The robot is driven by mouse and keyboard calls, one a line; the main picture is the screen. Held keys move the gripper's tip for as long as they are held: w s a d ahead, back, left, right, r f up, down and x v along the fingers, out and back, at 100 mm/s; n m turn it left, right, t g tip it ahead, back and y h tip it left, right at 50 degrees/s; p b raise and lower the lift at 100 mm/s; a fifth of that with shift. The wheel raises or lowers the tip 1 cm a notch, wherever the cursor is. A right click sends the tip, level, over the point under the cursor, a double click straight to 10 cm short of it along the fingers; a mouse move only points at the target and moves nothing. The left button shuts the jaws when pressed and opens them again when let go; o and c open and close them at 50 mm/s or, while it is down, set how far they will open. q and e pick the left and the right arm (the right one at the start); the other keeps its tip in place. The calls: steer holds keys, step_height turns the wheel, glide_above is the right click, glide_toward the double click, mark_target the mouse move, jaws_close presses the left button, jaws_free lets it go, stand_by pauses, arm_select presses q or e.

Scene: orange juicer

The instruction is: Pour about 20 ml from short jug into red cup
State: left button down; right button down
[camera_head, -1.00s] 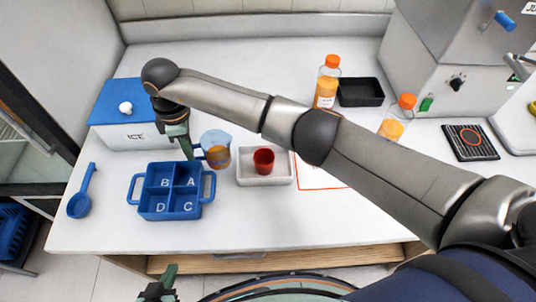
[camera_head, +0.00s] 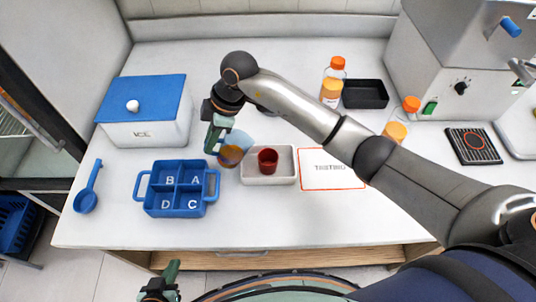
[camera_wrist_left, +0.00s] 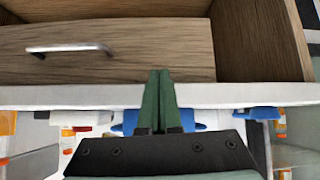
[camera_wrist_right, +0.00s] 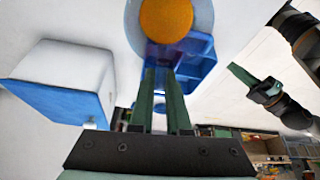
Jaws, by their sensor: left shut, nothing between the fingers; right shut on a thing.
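The short jug (camera_head: 239,139) is clear bluish with orange juice in it. My right gripper (camera_head: 212,147) is shut on its handle side, left of the jug. The jug is close to the left edge of the white tray; I cannot tell its exact height or tilt. In the right wrist view the jug (camera_wrist_right: 203,14) shows at the top, its orange juice a round patch, beyond the fingers (camera_wrist_right: 162,75). The red cup (camera_head: 268,160) stands upright in the white tray (camera_head: 283,178), right of the jug. My left gripper (camera_head: 172,270) is shut and empty, low in front of the table; its fingers (camera_wrist_left: 160,80) touch in the left wrist view.
A blue compartment tray (camera_head: 178,189) and blue scoop (camera_head: 86,201) lie left. The ice box (camera_head: 150,130) is behind them. Orange-capped bottles (camera_head: 332,82), a black tray (camera_head: 364,94) and the juicer machine (camera_head: 440,80) are at right. A red-framed mat (camera_head: 333,181) lies right of the white tray.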

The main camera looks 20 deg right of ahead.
mark_target(225, 140)
steer(key=shift+s+d+r+y, duration=0.1)
steer(key=shift+d+r+y, duration=0.15)
steer(key=shift+d+y, duration=0.35)
steer(key=shift+s+d+r+y, duration=0.1)
steer(key=shift+d+r+y, duration=0.1)
steer(key=shift+d+y, duration=0.35)
steer(key=shift+s+d+t+y, duration=0.15)
steer(key=shift+d+t+y, duration=0.15)
steer(key=shift+d+y, duration=0.75)
steer(key=shift+d+r+y, duration=0.5)
steer(key=shift+d+y, duration=0.05)
steer(key=shift+y, duration=0.15)
steer(key=shift+d+r, duration=0.1)
steer(key=shift+s+d+y, duration=0.1)
steer(key=shift+d+y, duration=0.25)
steer(key=shift+y, duration=0.25)
steer(key=shift+d+f+t+y+b, duration=0.3)
steer(key=shift+f+y+b, duration=0.1)
steer(key=shift+b, duration=0.85)
steer(key=shift+r+b, duration=0.2)
steer(key=shift+b, duration=0.1)
steer(key=shift+r, duration=0.1)
